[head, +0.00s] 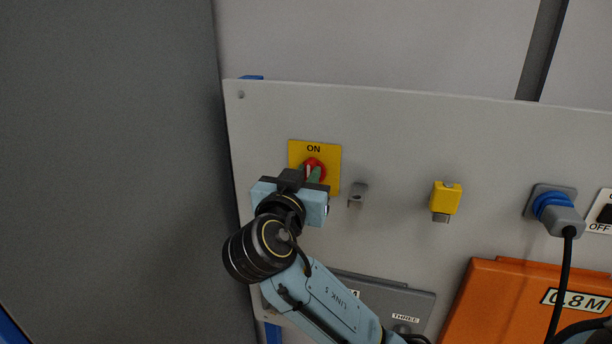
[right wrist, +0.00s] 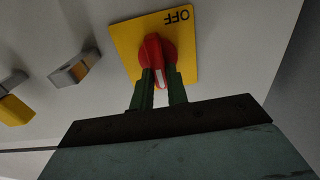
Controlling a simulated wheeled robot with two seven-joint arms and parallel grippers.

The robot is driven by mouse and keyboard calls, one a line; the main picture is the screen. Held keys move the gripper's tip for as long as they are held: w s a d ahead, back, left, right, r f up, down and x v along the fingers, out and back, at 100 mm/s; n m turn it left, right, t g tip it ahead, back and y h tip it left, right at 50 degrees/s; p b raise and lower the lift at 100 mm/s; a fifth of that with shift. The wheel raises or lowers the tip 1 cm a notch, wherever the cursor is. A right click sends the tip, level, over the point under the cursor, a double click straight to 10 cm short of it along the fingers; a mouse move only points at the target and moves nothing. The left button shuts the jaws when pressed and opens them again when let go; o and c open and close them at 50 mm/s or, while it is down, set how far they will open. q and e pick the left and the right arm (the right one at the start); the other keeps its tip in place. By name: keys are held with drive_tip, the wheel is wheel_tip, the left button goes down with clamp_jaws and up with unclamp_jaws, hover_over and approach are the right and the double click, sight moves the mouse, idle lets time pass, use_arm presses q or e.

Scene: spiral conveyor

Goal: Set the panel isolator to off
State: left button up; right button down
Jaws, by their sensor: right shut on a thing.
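The panel isolator has a yellow plate (head: 331,158) with a red rotary knob (head: 315,162) in its middle. The word ON shows at the plate's top in the head view. In the right wrist view the plate (right wrist: 127,38) shows an upside-down OFF at its upper edge. There the white mark on the red knob (right wrist: 153,52) is at the end away from OFF. My right gripper (head: 312,175) is shut on the knob, its green fingers either side of the handle, also in the right wrist view (right wrist: 160,88). My left gripper is out of view.
A grey bracket (head: 358,194), a yellow block (head: 446,197) and a blue plug (head: 553,206) with a black cable are on the panel to the right. An orange case (head: 490,290) marked 0.8M and a grey box (head: 424,304) are below. A dark grey surface (head: 110,150) is left.

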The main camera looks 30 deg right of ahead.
drive_tip(key=shift+n, duration=0.3)
drive_tip(key=n+p, duration=0.2)
drive_tip(key=n, duration=0.1)
drive_tip(key=shift+w+a, duration=0.15)
drive_tip(key=shift+w+a+f+n+p, duration=0.1)
drive_tip(key=shift+f+n+p, duration=0.15)
drive_tip(key=shift+n, duration=2.1)
drive_tip(key=shift+w+a+f+n+p, duration=0.15)
drive_tip(key=shift+n+p, duration=0.2)
drive_tip(key=shift+n, duration=2.05)
drive_tip(key=shift+w+f+n+p, duration=0.1)
drive_tip(key=shift+f+n+p, duration=0.15)
drive_tip(key=shift+n, duration=2.1)
drive_tip(key=c, duration=1.4)
unclamp_jaws()
